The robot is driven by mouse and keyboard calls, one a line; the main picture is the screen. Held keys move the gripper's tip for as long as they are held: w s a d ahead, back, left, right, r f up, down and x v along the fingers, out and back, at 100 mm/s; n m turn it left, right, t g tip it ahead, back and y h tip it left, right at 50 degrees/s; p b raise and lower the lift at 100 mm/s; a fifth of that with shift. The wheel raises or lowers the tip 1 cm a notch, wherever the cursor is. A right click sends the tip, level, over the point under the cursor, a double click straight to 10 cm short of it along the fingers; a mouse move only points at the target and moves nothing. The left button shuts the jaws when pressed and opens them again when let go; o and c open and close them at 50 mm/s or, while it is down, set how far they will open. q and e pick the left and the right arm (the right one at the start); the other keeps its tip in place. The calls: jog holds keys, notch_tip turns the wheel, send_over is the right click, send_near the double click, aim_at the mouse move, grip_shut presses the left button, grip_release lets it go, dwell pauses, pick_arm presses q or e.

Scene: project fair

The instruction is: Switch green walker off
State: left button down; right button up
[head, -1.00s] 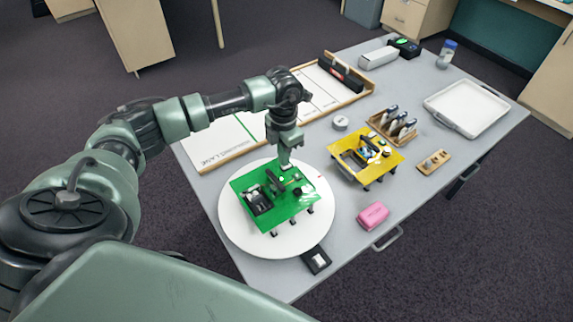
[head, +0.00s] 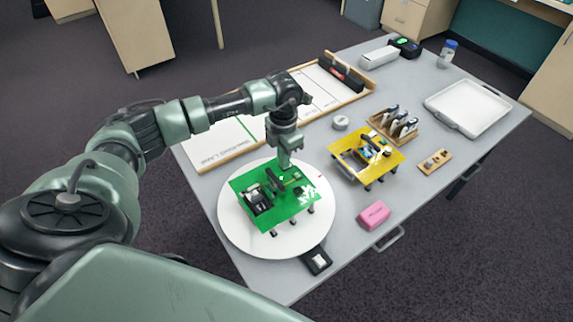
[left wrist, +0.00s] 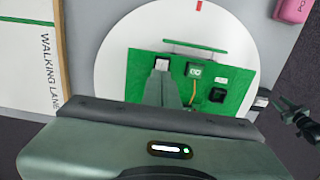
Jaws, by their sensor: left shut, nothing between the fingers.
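The green walker (head: 282,213), a green board on short dark legs, stands on a white round plate (head: 240,238). It carries a black boxy part (head: 258,201) and a dark upright arch. My left gripper (head: 285,164) is shut and empty, pointing down at the board's far edge. In the left wrist view its fingers (left wrist: 165,85) reach over the green board (left wrist: 138,80), close to a small white part (left wrist: 162,63). A green module (left wrist: 194,70) and a black square part (left wrist: 216,93) sit beside it. Whether the fingertips touch anything, I cannot tell.
A yellow walker (head: 348,167) stands to the right, with a wooden rack (head: 382,136) behind it. A pink block (head: 373,214) lies near the front edge. A small black device (head: 316,261) sits at the plate's rim. A white tray (head: 468,107) lies far right.

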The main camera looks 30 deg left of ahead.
pick_arm(q)
jog(key=shift+s+f+b, duration=0.1)
jog(key=shift+f+b, duration=0.2)
jog(key=shift+f, duration=0.1)
jog(key=shift+r, duration=0.15)
notch_tip(320, 180, up, 2)
jog(key=shift+p, duration=0.85)
jog(key=shift+r+p, duration=1.45)
jog(key=shift+r, duration=1.05)
jog(key=shift+f, duration=0.1)
